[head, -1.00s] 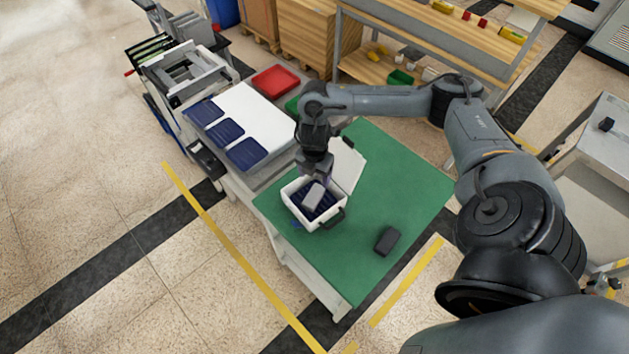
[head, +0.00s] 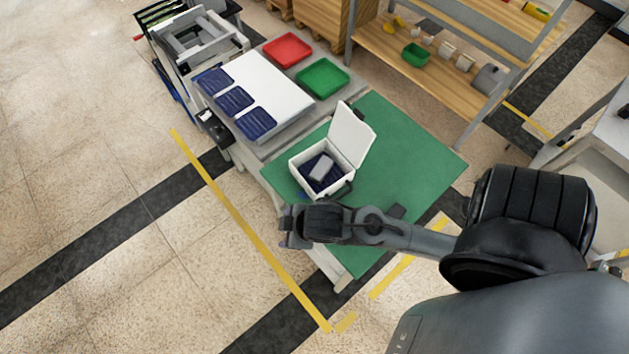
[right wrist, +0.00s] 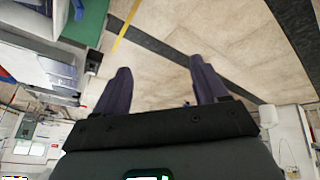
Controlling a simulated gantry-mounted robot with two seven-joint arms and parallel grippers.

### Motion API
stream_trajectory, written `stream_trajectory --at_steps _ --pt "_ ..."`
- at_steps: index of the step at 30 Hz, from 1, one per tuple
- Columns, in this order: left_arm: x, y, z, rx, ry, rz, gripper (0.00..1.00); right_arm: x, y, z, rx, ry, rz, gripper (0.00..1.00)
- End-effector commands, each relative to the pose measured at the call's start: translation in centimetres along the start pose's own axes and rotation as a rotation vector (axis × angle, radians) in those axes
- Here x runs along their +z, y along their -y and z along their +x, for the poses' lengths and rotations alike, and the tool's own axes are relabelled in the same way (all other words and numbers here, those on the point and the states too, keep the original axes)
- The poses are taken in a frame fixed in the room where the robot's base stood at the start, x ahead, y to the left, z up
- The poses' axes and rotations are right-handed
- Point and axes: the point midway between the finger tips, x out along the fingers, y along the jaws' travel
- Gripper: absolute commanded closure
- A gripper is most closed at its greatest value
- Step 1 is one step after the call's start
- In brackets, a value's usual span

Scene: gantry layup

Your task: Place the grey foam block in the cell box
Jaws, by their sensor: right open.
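The grey foam block (head: 322,168) lies inside the white cell box (head: 296,173), on top of a dark blue piece, in the head view. The box stands on the green mat with its lid (head: 352,134) open and upright at the back. My right gripper (head: 284,228) is in front of the box, near the table's front edge, apart from box and block. In the right wrist view its two fingers (right wrist: 160,88) are spread with only floor between them. My left gripper is not in view.
The green mat (head: 405,155) is mostly free. A white board (head: 262,88) with several dark blue pieces, a red tray (head: 287,49) and a green tray (head: 323,78) stand beyond the box.

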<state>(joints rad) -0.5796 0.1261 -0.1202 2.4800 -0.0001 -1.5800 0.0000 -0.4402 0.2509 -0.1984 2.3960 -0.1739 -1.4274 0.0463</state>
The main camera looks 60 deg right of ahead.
Motion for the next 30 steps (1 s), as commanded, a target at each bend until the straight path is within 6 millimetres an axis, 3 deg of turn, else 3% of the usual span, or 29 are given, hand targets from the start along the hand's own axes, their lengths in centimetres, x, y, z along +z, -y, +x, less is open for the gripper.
stream_trajectory --at_steps 3,9,22,26,30 --pt "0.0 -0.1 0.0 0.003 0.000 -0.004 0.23 3.6 0.0 -1.4 -0.021 0.106 0.174 0.28" --pt "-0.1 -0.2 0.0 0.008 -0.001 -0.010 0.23 5.9 0.1 -2.4 -0.035 0.179 0.280 0.28" --pt "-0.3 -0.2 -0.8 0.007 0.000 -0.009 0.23 5.5 -0.1 -3.1 -0.035 0.179 0.281 0.28" --pt "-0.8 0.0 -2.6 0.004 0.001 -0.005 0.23 4.7 -0.4 -4.9 -0.035 0.179 0.281 0.28" --pt "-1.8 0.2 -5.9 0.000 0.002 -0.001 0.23 3.2 -1.0 -7.9 -0.035 0.180 0.280 0.28"
